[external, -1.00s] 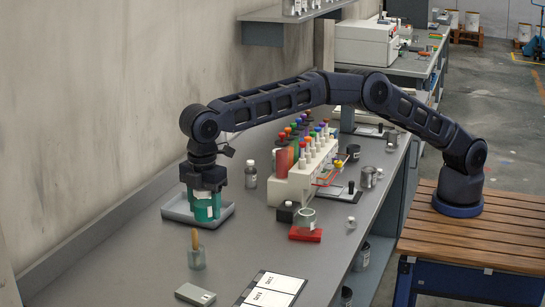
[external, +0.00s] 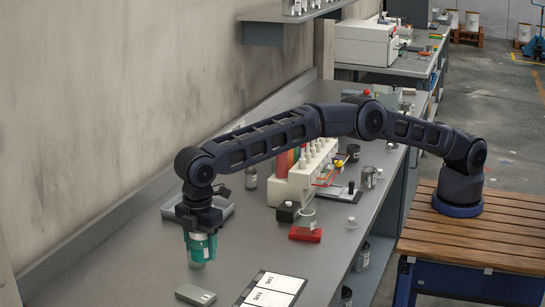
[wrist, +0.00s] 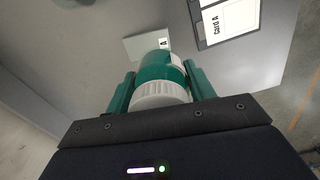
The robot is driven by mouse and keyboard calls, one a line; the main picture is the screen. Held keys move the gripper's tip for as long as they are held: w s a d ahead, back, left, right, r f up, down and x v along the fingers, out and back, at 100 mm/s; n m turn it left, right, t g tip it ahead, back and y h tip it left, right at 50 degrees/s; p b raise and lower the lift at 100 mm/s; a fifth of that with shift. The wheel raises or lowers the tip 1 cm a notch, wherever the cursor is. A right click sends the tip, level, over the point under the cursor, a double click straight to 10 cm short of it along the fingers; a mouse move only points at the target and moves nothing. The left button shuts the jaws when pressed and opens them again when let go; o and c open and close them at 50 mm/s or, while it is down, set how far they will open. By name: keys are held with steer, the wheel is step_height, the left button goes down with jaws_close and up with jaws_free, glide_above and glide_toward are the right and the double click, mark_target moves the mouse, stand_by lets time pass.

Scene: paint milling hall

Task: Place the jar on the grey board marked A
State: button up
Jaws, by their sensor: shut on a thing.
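In the wrist view the grey board (wrist: 136,45) shows a white label with A, partly covered by the jar.
A dark board with white cards (external: 270,290) lies right of the grey board; one card (wrist: 216,24) reads Card A. A grey tray (external: 226,212) stands behind my gripper. A red block (external: 305,235) and a white rack (external: 300,180) stand to the right.

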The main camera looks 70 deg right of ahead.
step_height(320, 180, down, 11)
steer(key=shift+f, duration=0.2)
stand_by(0.4)
steer(key=shift+f, duration=0.1)
steer(key=o, duration=1)
steer(key=shift+o, duration=0.2)
step_height(320, 180, up, 12)
steer(key=shift+r, duration=0.1)
